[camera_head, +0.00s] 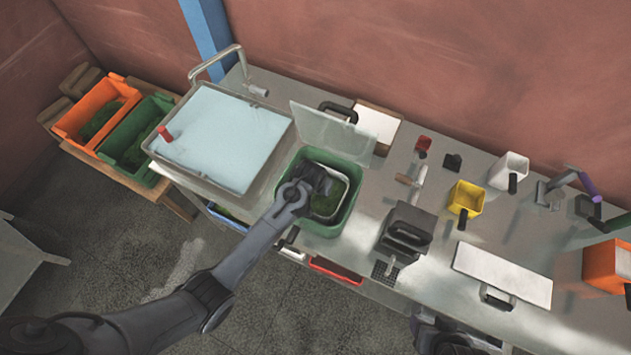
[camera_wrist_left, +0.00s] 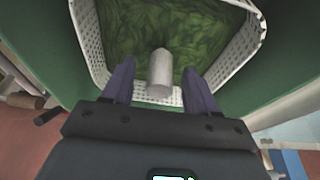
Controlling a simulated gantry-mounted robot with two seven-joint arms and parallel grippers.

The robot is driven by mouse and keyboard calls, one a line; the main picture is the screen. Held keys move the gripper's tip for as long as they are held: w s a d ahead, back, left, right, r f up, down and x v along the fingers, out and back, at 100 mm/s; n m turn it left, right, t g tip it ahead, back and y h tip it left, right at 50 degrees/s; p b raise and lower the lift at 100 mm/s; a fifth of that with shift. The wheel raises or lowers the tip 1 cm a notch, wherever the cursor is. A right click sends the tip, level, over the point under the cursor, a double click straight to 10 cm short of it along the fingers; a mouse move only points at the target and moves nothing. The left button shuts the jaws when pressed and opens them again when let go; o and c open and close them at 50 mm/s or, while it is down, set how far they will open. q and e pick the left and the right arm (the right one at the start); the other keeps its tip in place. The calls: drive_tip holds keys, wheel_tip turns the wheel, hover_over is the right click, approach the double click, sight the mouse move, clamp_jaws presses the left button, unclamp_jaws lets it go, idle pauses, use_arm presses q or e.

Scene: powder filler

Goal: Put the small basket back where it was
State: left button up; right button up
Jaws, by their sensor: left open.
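The small white mesh basket (camera_head: 345,183) with green leafy stuff in it sits inside the green bin (camera_head: 318,230) on the bench. My left gripper (camera_head: 318,180) is over the basket and hides part of it. In the left wrist view the basket (camera_wrist_left: 252,45) fills the upper middle. My open left gripper (camera_wrist_left: 160,85) has its fingers apart on either side of a short grey cylindrical handle at the basket's near wall. I cannot tell whether the fingers touch it. Part of my right arm, perhaps with its gripper (camera_head: 430,330), shows dark at the bottom edge.
A basin with pale blue content (camera_head: 215,140) stands left of the bin. A clear lid (camera_head: 335,135) stands up behind it. A dark box (camera_head: 405,230), yellow scoop (camera_head: 466,198) and white board (camera_head: 500,275) lie to the right. Orange (camera_head: 95,110) and green crates are on the far left.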

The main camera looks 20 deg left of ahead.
use_arm(q)
drive_tip(key=v, duration=0.8)
drive_tip(key=s+a+r+m, duration=0.1)
drive_tip(key=s+a+r, duration=0.1)
drive_tip(key=s, duration=1)
drive_tip(key=s+a+r, duration=0.3)
drive_tip(key=s, duration=1)
drive_tip(key=shift+a+r+m, duration=0.15)
drive_tip(key=shift+a+m, duration=0.1)
drive_tip(key=shift+m, duration=0.15)
